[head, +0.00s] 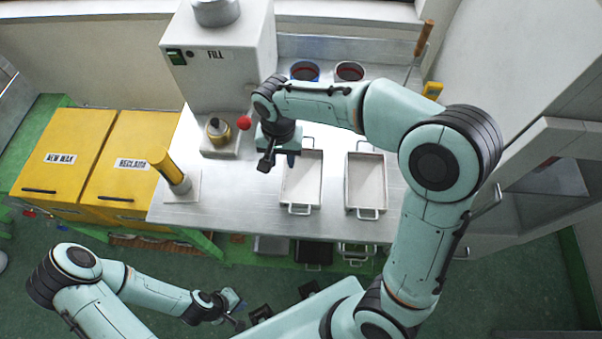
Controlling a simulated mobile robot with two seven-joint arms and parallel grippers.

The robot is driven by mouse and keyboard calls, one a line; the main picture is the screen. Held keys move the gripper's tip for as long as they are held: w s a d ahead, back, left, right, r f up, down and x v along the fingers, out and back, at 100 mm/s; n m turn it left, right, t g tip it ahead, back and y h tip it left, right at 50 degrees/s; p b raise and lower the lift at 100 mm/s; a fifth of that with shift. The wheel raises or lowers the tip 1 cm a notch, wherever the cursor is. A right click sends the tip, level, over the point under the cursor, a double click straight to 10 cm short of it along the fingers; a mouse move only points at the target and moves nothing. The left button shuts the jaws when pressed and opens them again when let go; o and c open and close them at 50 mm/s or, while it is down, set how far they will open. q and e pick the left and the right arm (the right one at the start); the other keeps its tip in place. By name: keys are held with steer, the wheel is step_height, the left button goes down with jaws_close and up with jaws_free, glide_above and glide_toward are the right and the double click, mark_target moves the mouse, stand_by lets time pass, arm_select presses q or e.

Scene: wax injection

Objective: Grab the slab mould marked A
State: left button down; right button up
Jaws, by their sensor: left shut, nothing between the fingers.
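No letter A can be read on any mould in the head view. Two pale rectangular trays with wire handles, a left tray (289,192) and a right tray (352,193), lie on the steel bench; I cannot tell whether either is the slab mould. My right gripper (277,163) hangs over the bench just left of the left tray's far end; its finger gap is unclear. My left gripper (238,322) is low, in front of the bench, shut and empty. My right arm hides part of the bench's back right.
The steel bench (225,215) carries a white FILL machine (222,75), a yellow-topped post (168,168) and two round pots (304,70) (349,71). Yellow bins labelled NEW WAX (62,160) and RECLAIM (130,165) stand left. Several dark and grey containers (313,254) sit below the bench.

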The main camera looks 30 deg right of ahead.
mark_target(303, 176)
step_height(303, 176, down, 3)
steer(key=shift+r, duration=0.1)
steer(key=shift+w+d+f, duration=0.1)
steer(key=shift+w+f, duration=0.1)
steer(key=shift+f, duration=0.8)
steer(key=shift+w+a+f, duration=0.1)
steer(key=shift+w+f, duration=0.15)
steer(key=shift+f, duration=0.8)
steer(key=shift+w+d+f, duration=0.1)
steer(key=shift+w+f, duration=0.1)
steer(key=shift+f, duration=0.8)
steer(key=shift+r, duration=0.1)
jaws_close()
